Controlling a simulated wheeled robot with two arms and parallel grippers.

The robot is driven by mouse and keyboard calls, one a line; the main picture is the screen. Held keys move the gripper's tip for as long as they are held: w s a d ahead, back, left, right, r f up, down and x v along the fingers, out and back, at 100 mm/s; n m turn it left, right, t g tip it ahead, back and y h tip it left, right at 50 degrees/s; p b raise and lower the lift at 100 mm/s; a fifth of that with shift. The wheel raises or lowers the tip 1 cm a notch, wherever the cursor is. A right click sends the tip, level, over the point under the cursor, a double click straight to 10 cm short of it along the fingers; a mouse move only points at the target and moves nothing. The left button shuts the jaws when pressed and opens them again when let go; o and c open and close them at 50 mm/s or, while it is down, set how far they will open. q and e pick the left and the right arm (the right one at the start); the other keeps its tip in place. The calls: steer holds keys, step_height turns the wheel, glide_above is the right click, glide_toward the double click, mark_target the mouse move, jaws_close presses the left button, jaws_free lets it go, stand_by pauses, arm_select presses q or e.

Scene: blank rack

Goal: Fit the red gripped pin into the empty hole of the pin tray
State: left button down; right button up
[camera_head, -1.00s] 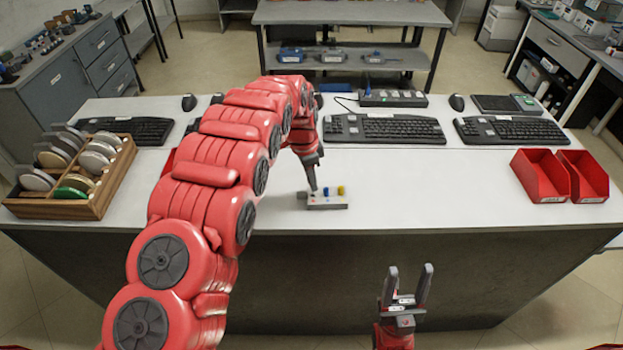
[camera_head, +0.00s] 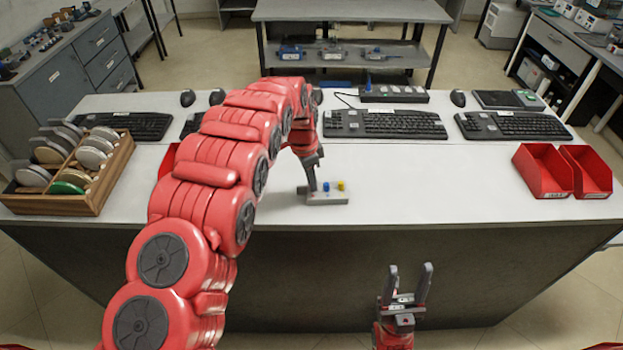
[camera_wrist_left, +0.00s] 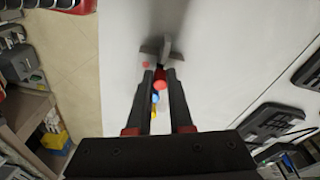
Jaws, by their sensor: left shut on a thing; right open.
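The empty hole and the red pin's lower end are hidden. My right gripper (camera_head: 408,285) is open and empty, in front of the table.
A wooden rack of discs (camera_head: 98,203) stands at the left. Two red bins (camera_head: 543,172) stand at the right. Keyboards (camera_head: 385,125) line the back of the table. The tabletop right of the tray is clear.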

arm_select(q)
steer(key=shift+f+b, duration=0.45)
steer(key=shift+f, duration=0.25)
steer(key=c, duration=0.7)
jaws_free()
steer(key=shift+c, duration=0.2)
steer(key=shift+r, duration=0.1)
steer(key=r+p, duration=0.4)
steer(key=a+r+p, duration=0.1)
steer(key=r+p, duration=0.1)
steer(key=p, duration=0.1)
steer(key=shift+s+r, duration=0.15)
steer(key=shift+r, duration=0.15)
steer(key=shift+a+r, duration=0.1)
steer(key=shift+r, duration=0.25)
steer(key=r+p, duration=0.2)
step_height(320, 180, up, 6)
steer(key=b, duration=0.3)
glide_above(307, 187)
steer(key=shift+s+a+r+b, duration=0.15)
steer(key=shift+a+r, duration=0.15)
steer(key=shift+r, duration=0.2)
steer(key=shift+s+a+r+b, duration=0.15)
steer(key=shift+a+r, duration=0.1)
steer(key=shift+r, duration=0.2)
